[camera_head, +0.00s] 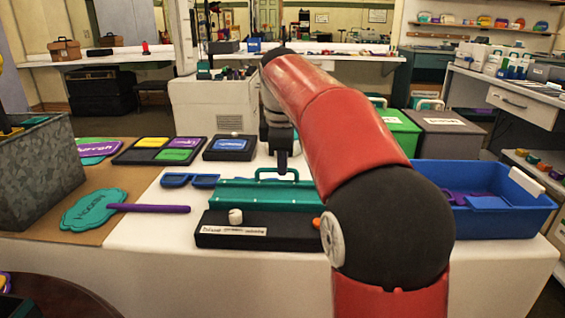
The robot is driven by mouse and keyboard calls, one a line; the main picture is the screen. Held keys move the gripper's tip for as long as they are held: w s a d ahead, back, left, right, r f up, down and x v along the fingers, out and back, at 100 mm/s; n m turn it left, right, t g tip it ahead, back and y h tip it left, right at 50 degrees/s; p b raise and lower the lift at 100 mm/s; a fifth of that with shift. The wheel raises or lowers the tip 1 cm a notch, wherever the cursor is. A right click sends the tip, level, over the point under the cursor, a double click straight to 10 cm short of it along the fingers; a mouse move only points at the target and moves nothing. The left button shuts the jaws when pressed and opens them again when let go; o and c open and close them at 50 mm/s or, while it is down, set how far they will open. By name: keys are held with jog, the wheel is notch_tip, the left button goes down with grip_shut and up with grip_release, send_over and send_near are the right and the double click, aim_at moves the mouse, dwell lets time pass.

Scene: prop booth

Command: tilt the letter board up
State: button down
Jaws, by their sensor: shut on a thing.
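The letter board appears to be the teal panel (240,194) with a looped teal handle at its back edge. It sits at the back of a low black base (243,240) with a white label on its front, a white knob (235,216) and a small orange knob (316,222). My gripper (283,168) points down and is shut on the teal handle. My red and black arm hides the right end of the panel and base. I cannot tell the panel's exact angle.
Right of my arm is a blue bin (500,215) with purple pieces. Behind stand a green box (402,131) and a grey box (447,138).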

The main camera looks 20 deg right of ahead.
aim_at(282, 192)
jog(key=s+t+b, duration=0.1)
jog(key=b, duration=0.1)
jog(key=s+r+t+b, duration=0.1)
jog(key=b, duration=0.1)
jog(key=s+a+r+t+h+b, duration=0.1)
jog(key=t+b, duration=0.1)
jog(key=shift+s+a+r+t+h+b, duration=0.1)
jog(key=shift+s+r+t+h+b, duration=0.1)
jog(key=shift+s+r+t+b, duration=0.35)
jog(key=shift+s+a+r+t+h+b, duration=0.1)
jog(key=shift+s+t+h+b, duration=0.2)
jog(key=shift+b, duration=0.45)
jog(key=shift+w, duration=0.15)
jog(key=c, duration=1.5)
grip_release()
jog(key=p+v, duration=0.1)
jog(key=v, duration=0.6)
jog(key=shift+s+r+p, duration=0.3)
jog(key=shift+p, duration=0.05)
